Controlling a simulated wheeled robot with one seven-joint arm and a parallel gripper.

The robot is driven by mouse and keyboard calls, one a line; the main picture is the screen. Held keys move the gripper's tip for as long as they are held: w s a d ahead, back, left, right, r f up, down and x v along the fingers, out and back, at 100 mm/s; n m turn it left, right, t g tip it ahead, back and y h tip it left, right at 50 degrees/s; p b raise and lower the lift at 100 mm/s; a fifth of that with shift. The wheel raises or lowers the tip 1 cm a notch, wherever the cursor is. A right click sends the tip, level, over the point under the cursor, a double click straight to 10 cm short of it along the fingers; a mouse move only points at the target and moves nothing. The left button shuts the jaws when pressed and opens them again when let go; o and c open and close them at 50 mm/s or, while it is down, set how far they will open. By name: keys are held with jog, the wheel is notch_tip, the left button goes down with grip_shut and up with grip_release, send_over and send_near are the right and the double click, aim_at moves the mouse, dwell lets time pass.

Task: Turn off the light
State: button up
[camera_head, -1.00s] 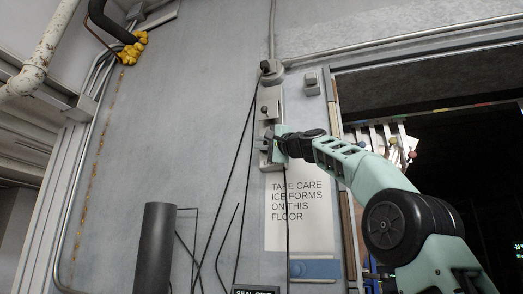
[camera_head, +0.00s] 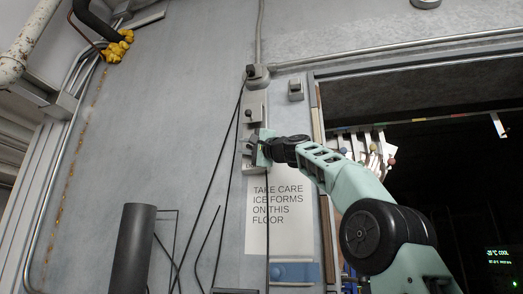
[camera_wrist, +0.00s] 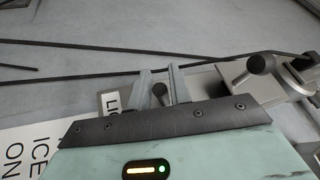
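A grey switch panel (camera_head: 256,104) is fixed upright on the wall, with an upper dark-knobbed switch (camera_head: 248,113). My gripper (camera_head: 249,146) is at the panel's lower part, in front of it, and hides most of it there. In the wrist view my gripper (camera_wrist: 161,82) has its two fingers apart, with a dark round-ended switch lever (camera_wrist: 160,91) showing between them. I cannot tell whether either finger touches it. A label starting "LI" (camera_wrist: 112,102) is beside this lever, partly hidden by my gripper. The upper switch (camera_wrist: 259,63) stands to the right, clear of the fingers.
A sign about ice on the floor (camera_head: 278,215) is below the panel. Black cables (camera_head: 229,150) hang along the wall left of it. A dark pipe (camera_head: 134,248) stands at lower left. A dark doorway (camera_head: 450,190) opens at right, with hanging tags (camera_head: 375,150) at its edge.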

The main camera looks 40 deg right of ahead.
jog(key=b+v, duration=1.1)
jog(key=v, duration=0.6)
jog(key=shift+b, duration=0.4)
jog(key=shift+w, duration=0.1)
